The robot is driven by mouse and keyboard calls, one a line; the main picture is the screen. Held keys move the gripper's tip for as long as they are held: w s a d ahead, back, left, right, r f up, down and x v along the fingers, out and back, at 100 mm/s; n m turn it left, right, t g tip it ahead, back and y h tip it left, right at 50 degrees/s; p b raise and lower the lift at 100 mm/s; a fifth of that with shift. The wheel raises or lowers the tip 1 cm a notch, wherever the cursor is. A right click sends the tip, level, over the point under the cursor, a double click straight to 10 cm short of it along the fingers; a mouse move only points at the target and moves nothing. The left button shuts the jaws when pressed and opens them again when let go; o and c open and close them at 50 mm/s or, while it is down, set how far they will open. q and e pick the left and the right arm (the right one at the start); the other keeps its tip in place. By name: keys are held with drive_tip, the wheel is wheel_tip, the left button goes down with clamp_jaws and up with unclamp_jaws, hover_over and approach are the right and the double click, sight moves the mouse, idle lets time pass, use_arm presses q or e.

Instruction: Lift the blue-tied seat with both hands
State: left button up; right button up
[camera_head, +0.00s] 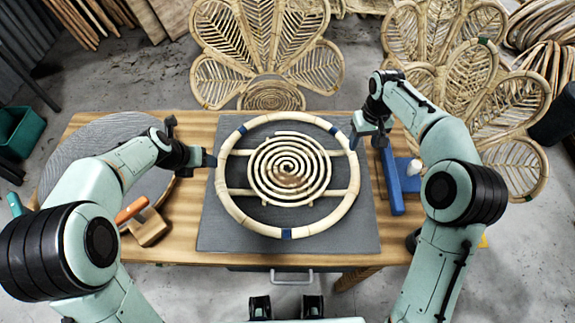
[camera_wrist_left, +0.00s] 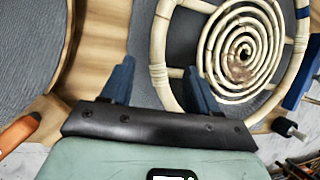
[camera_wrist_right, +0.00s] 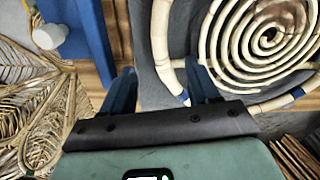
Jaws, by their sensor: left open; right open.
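The blue-tied seat (camera_head: 286,233) is a round pale rattan ring with a spiral centre and crossbars, lying flat on a dark grey mat (camera_head: 220,238) on the wooden table. Blue ties show on its rim. My left gripper (camera_head: 208,160) is open and empty at the seat's left rim. In the left wrist view the rim (camera_wrist_left: 159,45) lies ahead, between the lines of the fingers (camera_wrist_left: 160,82). My right gripper (camera_head: 364,134) is open and empty at the right rim. In the right wrist view the rim (camera_wrist_right: 160,40) lies ahead between its fingers (camera_wrist_right: 160,84). Contact is unclear.
A round grey disc (camera_head: 75,150) lies on the table's left, with an orange-handled wooden tool (camera_head: 147,224) nearby. Rattan chair backs (camera_head: 267,45) stand behind the table.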

sight(219, 168)
use_arm(q)
drive_tip(key=shift+f, duration=0.1)
use_arm(e)
drive_tip(key=shift+f, duration=0.15)
use_arm(q)
drive_tip(key=x, duration=1.3)
drive_tip(key=shift+w+f, duration=0.1)
drive_tip(key=shift+w, duration=0.1)
use_arm(e)
wheel_tip(219, 168, down, 13)
drive_tip(key=shift+w+a+f, duration=0.1)
drive_tip(key=shift+f, duration=0.05)
use_arm(q)
clamp_jaws()
use_arm(e)
clamp_jaws()
